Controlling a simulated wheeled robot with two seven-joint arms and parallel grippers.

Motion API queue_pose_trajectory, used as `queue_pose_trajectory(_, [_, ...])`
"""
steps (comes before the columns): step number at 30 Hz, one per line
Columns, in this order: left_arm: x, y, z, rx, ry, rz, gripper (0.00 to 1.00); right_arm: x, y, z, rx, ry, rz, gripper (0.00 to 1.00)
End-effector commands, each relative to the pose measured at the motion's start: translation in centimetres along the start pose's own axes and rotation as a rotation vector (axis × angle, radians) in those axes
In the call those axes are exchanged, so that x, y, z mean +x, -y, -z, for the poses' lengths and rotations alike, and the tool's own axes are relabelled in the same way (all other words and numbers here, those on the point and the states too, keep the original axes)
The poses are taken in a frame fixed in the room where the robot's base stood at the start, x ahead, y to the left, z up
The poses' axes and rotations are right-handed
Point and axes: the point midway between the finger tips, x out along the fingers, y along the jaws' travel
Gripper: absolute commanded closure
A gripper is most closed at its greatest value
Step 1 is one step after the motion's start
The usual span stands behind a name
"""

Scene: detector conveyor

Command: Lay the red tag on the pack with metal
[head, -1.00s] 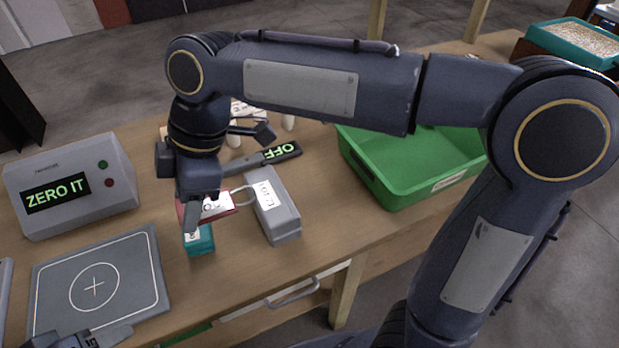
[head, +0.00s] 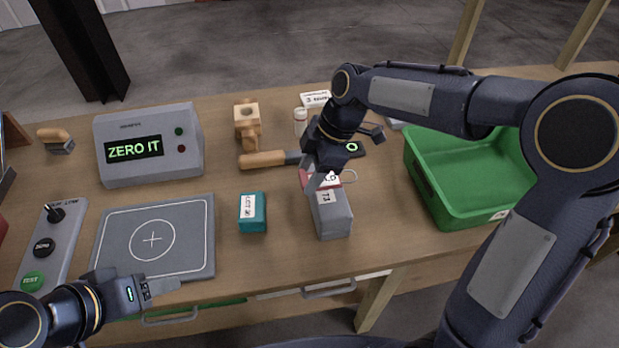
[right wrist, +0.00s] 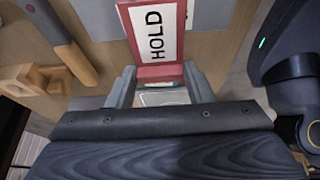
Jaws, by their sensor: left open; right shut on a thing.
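The red tag (head: 334,179) has a white HOLD label and a thin loop. It also shows in the right wrist view (right wrist: 155,40). My right gripper (head: 314,180) is shut on it, over the far end of the grey pack (head: 334,218). I cannot tell whether the tag touches the pack. The grey pack carries a white LOT label. A smaller teal pack (head: 252,222) with a LOT label stands to its left. My left gripper (head: 160,287) is open and empty near the front left.
A grey box (head: 150,170) reads ZERO IT. A grey pad (head: 185,255) with a circled cross lies before it, a button panel (head: 45,245) at its left. A green bin (head: 470,212) stands right. A wooden stand (head: 247,120) and white bottle (head: 300,120) are behind.

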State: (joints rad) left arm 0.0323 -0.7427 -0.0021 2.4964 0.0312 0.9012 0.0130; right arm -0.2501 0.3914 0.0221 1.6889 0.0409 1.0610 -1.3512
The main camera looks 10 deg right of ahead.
Motion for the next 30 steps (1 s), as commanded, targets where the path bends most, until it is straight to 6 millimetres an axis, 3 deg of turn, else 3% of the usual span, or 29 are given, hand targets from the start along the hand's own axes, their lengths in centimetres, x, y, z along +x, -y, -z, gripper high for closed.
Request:
queue_pose_trajectory(5, [0.0,0.0,0.0,0.000,0.000,0.000,0.46,2.2,0.1,-0.8,0.000,0.000,0.003,0.75])
queue_pose_trajectory(17, [0.4,0.2,-0.2,0.000,0.000,0.000,0.46,2.8,0.1,-1.0,-0.001,0.000,0.002,0.75])
queue_pose_trajectory(18, [0.3,0.1,-0.2,0.000,0.000,0.000,0.46,2.7,0.1,-1.0,-0.001,0.000,0.001,0.51])
queue_pose_trajectory(22, [0.3,0.1,-0.1,0.000,0.000,0.000,0.46,2.7,0.1,-1.0,-0.001,0.000,0.002,0.34])
queue_pose_trajectory(30, [0.2,0.1,-0.1,0.000,0.000,0.000,0.46,2.6,0.1,-0.9,-0.001,0.000,0.002,0.32])
